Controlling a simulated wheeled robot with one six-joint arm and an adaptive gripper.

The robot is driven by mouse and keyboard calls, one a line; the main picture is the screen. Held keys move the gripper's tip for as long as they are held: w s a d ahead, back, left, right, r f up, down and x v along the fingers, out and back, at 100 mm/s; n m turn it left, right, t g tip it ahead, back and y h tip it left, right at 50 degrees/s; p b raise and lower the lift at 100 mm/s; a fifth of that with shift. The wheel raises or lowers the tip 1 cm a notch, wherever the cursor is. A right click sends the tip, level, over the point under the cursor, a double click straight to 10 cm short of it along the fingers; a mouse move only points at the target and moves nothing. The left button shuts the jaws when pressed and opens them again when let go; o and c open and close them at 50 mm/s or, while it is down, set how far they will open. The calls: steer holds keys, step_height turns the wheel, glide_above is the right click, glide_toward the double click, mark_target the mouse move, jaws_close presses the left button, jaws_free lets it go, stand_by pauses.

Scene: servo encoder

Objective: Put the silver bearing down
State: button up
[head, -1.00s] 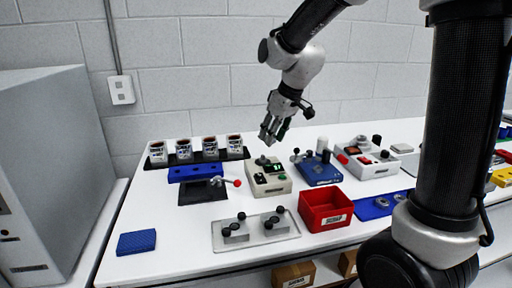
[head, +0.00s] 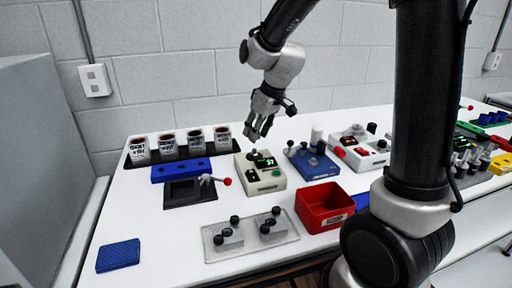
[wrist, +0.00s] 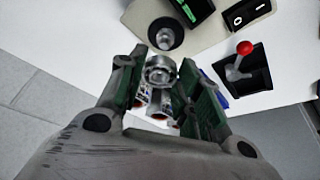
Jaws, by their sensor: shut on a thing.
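The silver bearing (wrist: 160,71) is a small metal ring, held between the green-padded fingers of my gripper (wrist: 158,90) in the wrist view. In the head view my gripper (head: 258,130) points down, just above the beige tester (head: 262,180) with a green lit display; the bearing is too small to make out there. The tester's round metal post (wrist: 166,34) shows just beyond the bearing in the wrist view. I cannot tell whether they touch.
A red bin (head: 322,207) and a blue device (head: 314,163) stand right of the tester. A clear tray (head: 250,238) lies in front. The front-left tabletop is mostly free.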

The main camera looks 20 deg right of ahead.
mark_target(257, 154)
steer(key=shift+f, duration=2.6)
steer(key=shift+f, duration=0.15)
steer(key=o, duration=1.1)
steer(key=shift+o, duration=0.2)
